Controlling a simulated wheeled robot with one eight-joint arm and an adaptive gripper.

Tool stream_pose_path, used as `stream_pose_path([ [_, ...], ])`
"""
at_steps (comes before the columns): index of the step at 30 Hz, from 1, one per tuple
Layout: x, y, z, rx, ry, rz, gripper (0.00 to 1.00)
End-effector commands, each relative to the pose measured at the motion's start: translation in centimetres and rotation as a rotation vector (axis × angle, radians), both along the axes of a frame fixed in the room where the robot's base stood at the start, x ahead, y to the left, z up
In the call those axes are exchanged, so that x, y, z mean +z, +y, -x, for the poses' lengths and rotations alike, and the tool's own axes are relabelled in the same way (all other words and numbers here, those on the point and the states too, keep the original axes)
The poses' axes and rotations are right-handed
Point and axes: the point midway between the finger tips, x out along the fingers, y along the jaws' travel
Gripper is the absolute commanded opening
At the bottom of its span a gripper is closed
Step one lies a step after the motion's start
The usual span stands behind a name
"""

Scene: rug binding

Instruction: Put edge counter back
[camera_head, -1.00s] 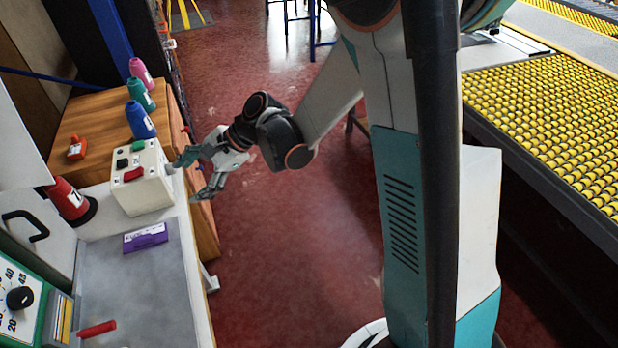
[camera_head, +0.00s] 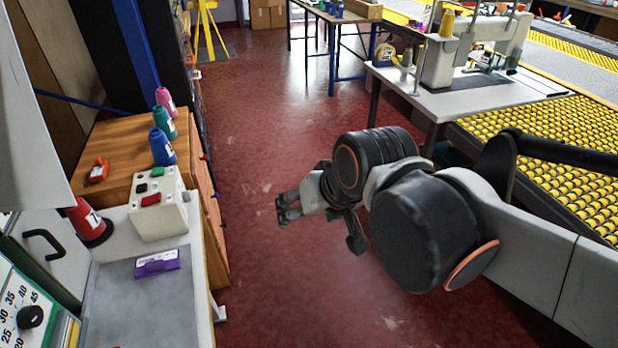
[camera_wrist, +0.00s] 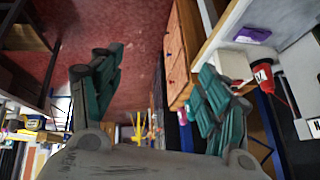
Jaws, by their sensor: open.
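I cannot tell for sure which item is the edge counter. A purple, labelled block (camera_head: 157,263) lies on the grey worktop at left; it also shows in the wrist view (camera_wrist: 252,35). A small orange-red device (camera_head: 98,170) sits on the wooden cabinet top. My gripper (camera_head: 288,208) is over the red floor of the aisle, right of the worktop and apart from it. In the wrist view its two green-padded fingers (camera_wrist: 162,80) are spread wide with nothing between them.
A white control box (camera_head: 158,205) with coloured buttons stands at the worktop's edge, near a red cone (camera_head: 88,222). Several thread cones (camera_head: 162,147) line the wooden cabinet (camera_head: 122,135). A sewing table (camera_head: 440,103) and yellow roller bed (camera_head: 575,150) stand at right. The aisle floor (camera_head: 255,120) is clear.

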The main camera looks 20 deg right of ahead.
Motion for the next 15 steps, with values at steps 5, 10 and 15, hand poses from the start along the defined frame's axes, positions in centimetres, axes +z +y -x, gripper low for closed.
stream_pose_path([
  [5, 0.0, -1.7, 2.3, 0.083, -0.039, 0.138, 0.69],
  [10, 0.0, -2.3, 2.8, 0.112, -0.05, 0.184, 0.69],
  [15, 0.0, -2.3, 2.8, 0.112, -0.051, 0.185, 0.69],
])
